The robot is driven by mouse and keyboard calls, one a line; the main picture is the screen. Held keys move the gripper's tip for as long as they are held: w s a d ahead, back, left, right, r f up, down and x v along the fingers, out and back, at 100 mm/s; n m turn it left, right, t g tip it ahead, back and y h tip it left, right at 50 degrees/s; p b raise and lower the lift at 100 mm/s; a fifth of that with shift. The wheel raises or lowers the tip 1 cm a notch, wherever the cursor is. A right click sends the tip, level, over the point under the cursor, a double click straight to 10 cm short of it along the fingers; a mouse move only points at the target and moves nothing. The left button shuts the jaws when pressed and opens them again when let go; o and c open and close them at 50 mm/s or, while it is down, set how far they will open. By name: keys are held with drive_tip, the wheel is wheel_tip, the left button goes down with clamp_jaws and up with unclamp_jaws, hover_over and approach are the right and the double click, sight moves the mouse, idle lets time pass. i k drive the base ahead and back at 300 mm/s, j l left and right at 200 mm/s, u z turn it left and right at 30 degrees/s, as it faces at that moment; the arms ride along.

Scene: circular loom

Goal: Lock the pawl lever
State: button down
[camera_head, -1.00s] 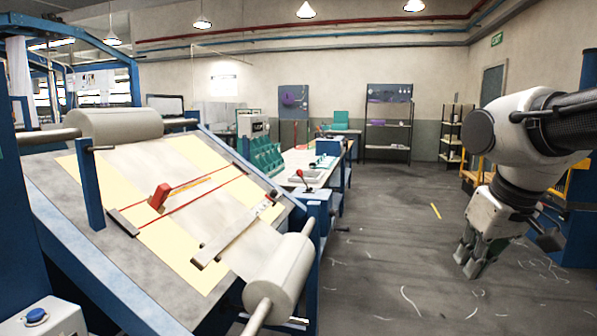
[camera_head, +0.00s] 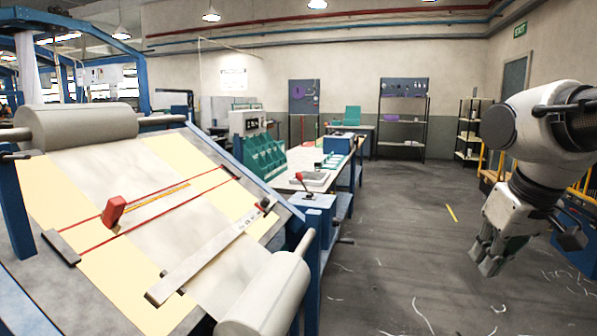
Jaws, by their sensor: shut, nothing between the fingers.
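A small lever with a red knob (camera_head: 300,177) stands up from a blue post (camera_head: 320,203) at the right side of the sloped loom table; it looks like the pawl lever, but its label and lock state are too small to tell. My gripper (camera_head: 487,262) hangs at the right of the head view, pointing down over open floor. It is shut and empty, well to the right of the lever and touching nothing.
The sloped table (camera_head: 22,215) carries red cords, a red block (camera_head: 113,211) and a pale ruler-like bar (camera_head: 205,257). A roller (camera_head: 265,297) is at its lower edge. A workbench with teal bins (camera_head: 262,157) stands behind. The grey floor (camera_head: 400,250) between is clear.

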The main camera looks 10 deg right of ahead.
sight(298, 175)
drive_tip(key=i+l, duration=0.55)
drive_tip(key=i, duration=0.15)
drive_tip(key=i+l, duration=1.1)
drive_tip(key=i, duration=0.25)
drive_tip(key=u, duration=1.45)
